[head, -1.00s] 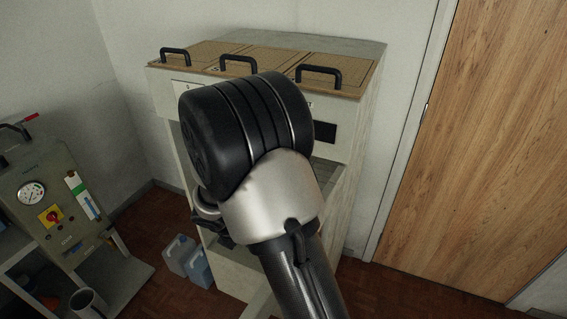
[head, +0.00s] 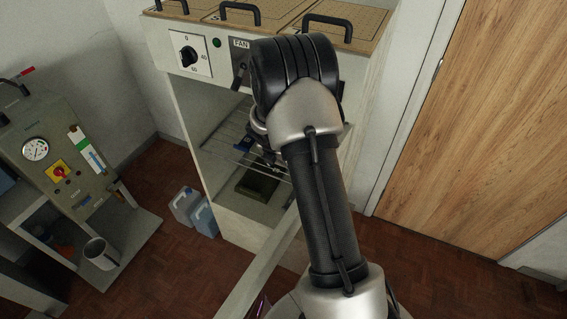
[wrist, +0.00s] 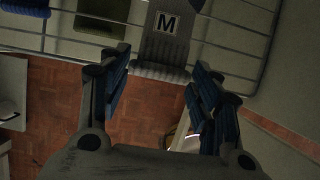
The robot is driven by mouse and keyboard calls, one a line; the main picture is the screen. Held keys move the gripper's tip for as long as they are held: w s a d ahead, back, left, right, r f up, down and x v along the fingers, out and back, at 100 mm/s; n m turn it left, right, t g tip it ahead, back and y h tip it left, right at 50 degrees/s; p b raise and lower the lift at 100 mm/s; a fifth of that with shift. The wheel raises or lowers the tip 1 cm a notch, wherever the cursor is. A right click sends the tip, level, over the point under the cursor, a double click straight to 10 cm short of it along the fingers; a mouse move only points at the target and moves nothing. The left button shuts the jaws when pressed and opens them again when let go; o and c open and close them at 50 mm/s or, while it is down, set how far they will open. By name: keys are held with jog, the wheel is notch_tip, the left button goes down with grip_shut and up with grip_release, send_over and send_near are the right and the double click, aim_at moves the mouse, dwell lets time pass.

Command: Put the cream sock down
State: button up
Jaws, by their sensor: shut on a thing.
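The sock (wrist: 166,38) is a greyish, ribbed strip with a black letter M on a white patch in the wrist view. Its colour looks dull in this light. My gripper (wrist: 158,66) has its blue-padded fingers on either side of the sock's near end and is shut on it. The sock lies over or just above a wire rack (wrist: 228,45); I cannot tell whether it touches. In the head view the rack (head: 228,150) is inside an open-fronted cabinet (head: 185,110), and my arm hides most of the gripper and the sock.
A blue item (wrist: 25,9) and a dark item (wrist: 103,12) show beyond the rack bars. A dark tray (head: 258,187) is low in the cabinet. Plastic jugs (head: 187,207) stand on the floor beside it. A gauge machine (head: 60,160) is left, a wooden door (head: 480,140) right.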

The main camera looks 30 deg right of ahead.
jog(key=shift+w+d, duration=0.4)
jog(key=shift+d, duration=0.3)
jog(key=shift+f+b, duration=1.2)
jog(key=shift+f, duration=0.55)
jog(key=shift+f+b, duration=0.3)
jog(key=shift+f, duration=0.3)
jog(key=o, duration=0.9)
jog(key=shift+o, duration=0.2)
jog(key=p+v, duration=0.5)
jog(key=v, duration=0.8)
jog(key=shift+w+d+r, duration=0.15)
jog(key=shift+d+r, duration=0.05)
